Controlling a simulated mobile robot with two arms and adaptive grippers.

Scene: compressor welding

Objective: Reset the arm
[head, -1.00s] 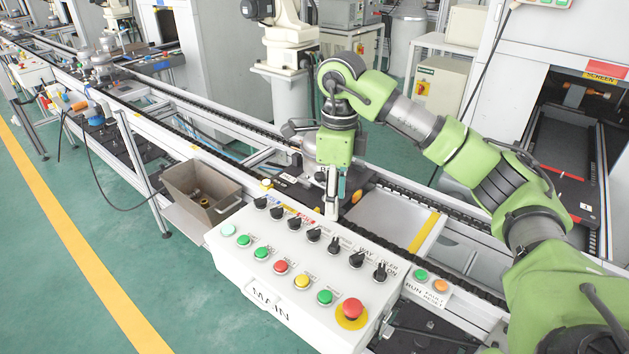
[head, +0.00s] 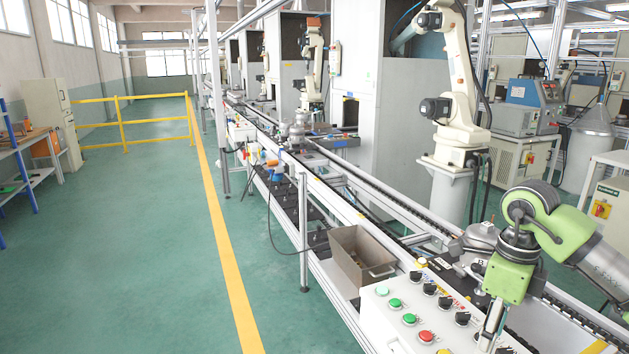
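My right arm comes in from the right edge with green joints. Its gripper (head: 492,326) points down over the white control panel (head: 376,326) at the lower right. The fingers are small and partly cut by the bottom edge, so I cannot tell whether they are open or shut. No held object can be made out. The panel carries coloured buttons, including a red one (head: 426,337), and a row of black rotary knobs (head: 445,302). My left arm and gripper are not in view.
The conveyor line (head: 345,165) runs from the lower right to the far left. A grey-brown bin (head: 361,262) sits beside the panel. A cream robot arm (head: 455,80) stands behind the conveyor.

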